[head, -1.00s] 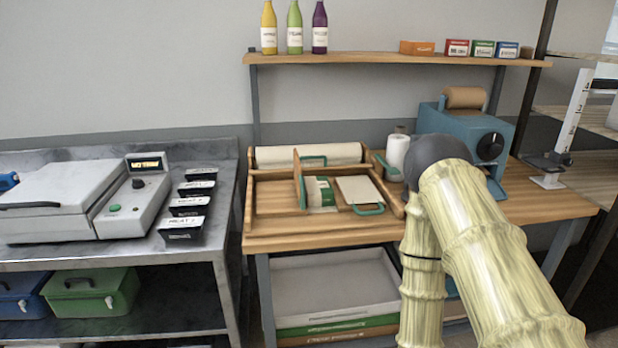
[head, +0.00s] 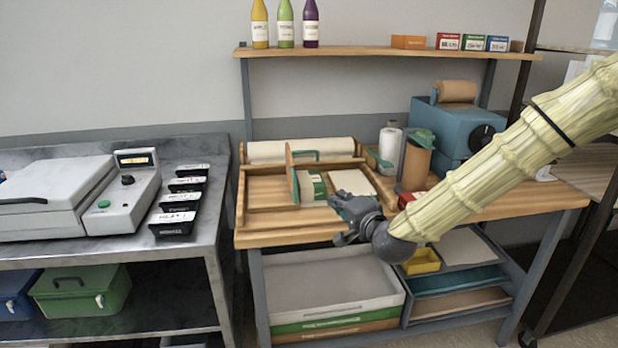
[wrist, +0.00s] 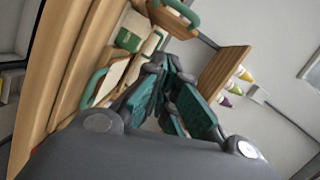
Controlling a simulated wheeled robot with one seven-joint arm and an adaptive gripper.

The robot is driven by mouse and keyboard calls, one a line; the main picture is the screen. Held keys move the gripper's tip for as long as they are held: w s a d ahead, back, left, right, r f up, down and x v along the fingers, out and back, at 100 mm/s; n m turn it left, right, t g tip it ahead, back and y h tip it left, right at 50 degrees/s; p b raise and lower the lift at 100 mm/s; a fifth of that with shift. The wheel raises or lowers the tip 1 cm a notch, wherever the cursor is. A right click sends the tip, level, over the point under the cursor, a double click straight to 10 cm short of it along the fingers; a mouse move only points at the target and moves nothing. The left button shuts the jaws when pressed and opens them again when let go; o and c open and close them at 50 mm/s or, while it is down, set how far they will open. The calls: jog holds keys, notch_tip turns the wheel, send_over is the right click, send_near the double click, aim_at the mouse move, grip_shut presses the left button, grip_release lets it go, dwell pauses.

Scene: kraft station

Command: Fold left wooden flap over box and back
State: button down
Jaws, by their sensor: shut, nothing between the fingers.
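The left wooden flap (head: 291,176) stands upright on the wooden folding station (head: 262,225), at the left side of a small green and white box (head: 312,188). The box also shows in the wrist view (wrist: 128,40). A right flap with a pale face (head: 352,181) lies flat to the right of the box, its front partly hidden by my gripper. My gripper (head: 341,222) is shut and empty. In the head view it appears in front of the station's front right part, apart from the left flap. Its teal-padded fingers (wrist: 176,98) show in the wrist view.
A shelf (head: 370,53) with bottles hangs above. The station's left part is open. A steel table (head: 110,240) stands further left.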

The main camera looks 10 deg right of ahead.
jog(key=w+a+r+p, duration=0.2)
jog(key=w+a, duration=0.4)
jog(key=w, duration=0.4)
jog(key=shift+w+r+m+t+p, duration=0.25)
jog(key=shift+m+t+p, duration=0.05)
jog(key=shift+t+p, duration=0.1)
jog(key=shift+a, duration=0.1)
dwell(0.4)
jog(key=shift+a+r, duration=0.1)
jog(key=shift+a, duration=0.1)
